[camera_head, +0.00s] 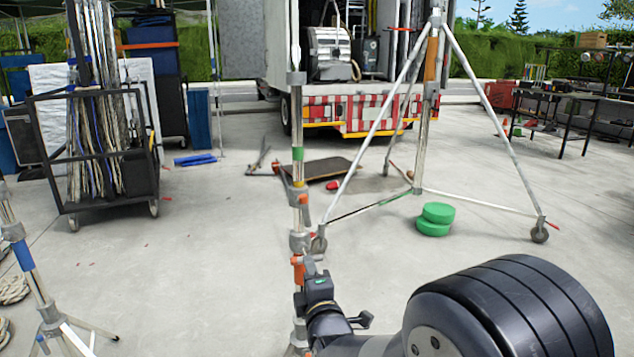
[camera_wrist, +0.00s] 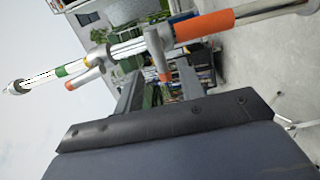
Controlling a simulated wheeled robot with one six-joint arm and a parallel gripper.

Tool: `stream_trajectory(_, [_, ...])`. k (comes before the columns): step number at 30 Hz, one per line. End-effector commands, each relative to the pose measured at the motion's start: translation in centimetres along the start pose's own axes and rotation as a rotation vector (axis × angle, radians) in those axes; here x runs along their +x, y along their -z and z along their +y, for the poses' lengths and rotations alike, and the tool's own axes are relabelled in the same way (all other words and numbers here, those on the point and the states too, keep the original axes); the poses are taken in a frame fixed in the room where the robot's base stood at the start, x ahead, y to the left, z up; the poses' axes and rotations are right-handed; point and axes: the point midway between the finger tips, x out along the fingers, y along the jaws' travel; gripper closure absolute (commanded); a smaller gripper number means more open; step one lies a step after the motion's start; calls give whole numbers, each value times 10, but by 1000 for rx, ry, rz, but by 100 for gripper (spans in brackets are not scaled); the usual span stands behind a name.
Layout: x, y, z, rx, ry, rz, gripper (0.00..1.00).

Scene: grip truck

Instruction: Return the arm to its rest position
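My arm reaches in from the bottom right of the head view, and my gripper (camera_head: 316,290) is right beside a slim upright metal stand (camera_head: 299,175) with green and orange bands. In the wrist view the two dark fingers of my gripper (camera_wrist: 158,78) stand apart. The stand's pole (camera_wrist: 125,47) crosses just past the fingertips, with an orange-tipped knob (camera_wrist: 163,74) showing in the gap between them. I cannot tell whether the fingers touch the stand. I see nothing clamped between them.
A wheeled cart of poles (camera_head: 110,95) stands left. A larger wheeled tripod (camera_head: 500,115) spreads right of the stand, with green discs (camera_head: 434,218) by it. A smaller stand (camera_head: 25,260) is at lower left. A truck (camera_head: 360,112) is behind. Floor between cart and stand is mostly clear.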

Motion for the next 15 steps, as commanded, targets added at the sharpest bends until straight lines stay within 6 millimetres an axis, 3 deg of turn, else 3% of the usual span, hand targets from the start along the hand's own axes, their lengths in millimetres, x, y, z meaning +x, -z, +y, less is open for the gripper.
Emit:
stream_trajectory(9, [53, -1, -2, 0, 0, -1, 63])
stream_trajectory(15, [73, 0, -1, 0, 0, 0, 63])
